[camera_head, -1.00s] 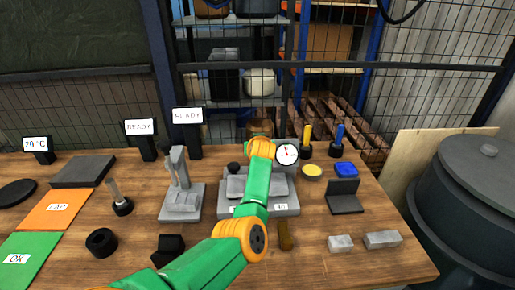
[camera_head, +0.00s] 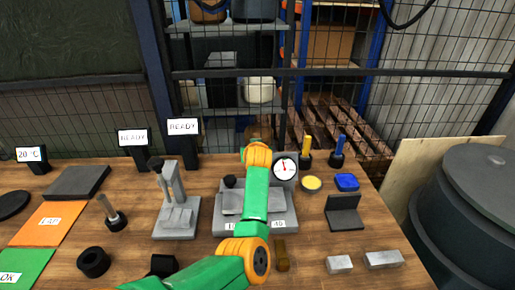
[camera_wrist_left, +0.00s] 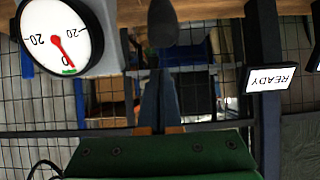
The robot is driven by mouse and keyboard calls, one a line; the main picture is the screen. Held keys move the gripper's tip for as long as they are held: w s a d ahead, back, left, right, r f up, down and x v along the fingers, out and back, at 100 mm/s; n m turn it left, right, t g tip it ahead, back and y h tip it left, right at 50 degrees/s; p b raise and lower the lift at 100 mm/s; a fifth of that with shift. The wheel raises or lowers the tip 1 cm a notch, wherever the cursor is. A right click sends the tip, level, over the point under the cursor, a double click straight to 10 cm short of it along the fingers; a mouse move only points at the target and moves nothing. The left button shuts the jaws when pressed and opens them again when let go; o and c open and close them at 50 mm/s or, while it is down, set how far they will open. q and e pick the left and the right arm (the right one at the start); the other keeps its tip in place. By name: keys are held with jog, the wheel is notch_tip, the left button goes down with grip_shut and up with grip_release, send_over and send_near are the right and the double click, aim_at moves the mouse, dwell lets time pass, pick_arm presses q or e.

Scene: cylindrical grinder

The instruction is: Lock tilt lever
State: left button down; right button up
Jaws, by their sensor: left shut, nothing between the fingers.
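The fixture (camera_head: 284,222) is a grey block with a tilting top, in the middle of the table in the head view. A small black knob (camera_head: 230,182) stands at its left; I take this for the tilt lever. A dark rounded knob (camera_wrist_left: 162,22) shows ahead of the fingertips in the left wrist view, probably the same one. My left gripper (camera_wrist_left: 160,74) is shut and empty, its fingers together, apart from that knob in the picture. In the head view my own arm hides the gripper and the fixture's middle. My right gripper is in neither view.
A dial gauge (camera_head: 285,168) stands at the fixture's back right; it is large in the wrist view (camera_wrist_left: 60,38). A grey lever stand (camera_head: 175,215) is to the left. A brown bar (camera_head: 282,255) lies in front. READY signs (camera_head: 184,127) stand behind.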

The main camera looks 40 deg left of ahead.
pick_arm(q)
jog(key=v, duration=0.9)
jog(key=shift+s+f+b, duration=0.2)
jog(key=shift+s+b, duration=0.05)
jog(key=shift+b, duration=0.05)
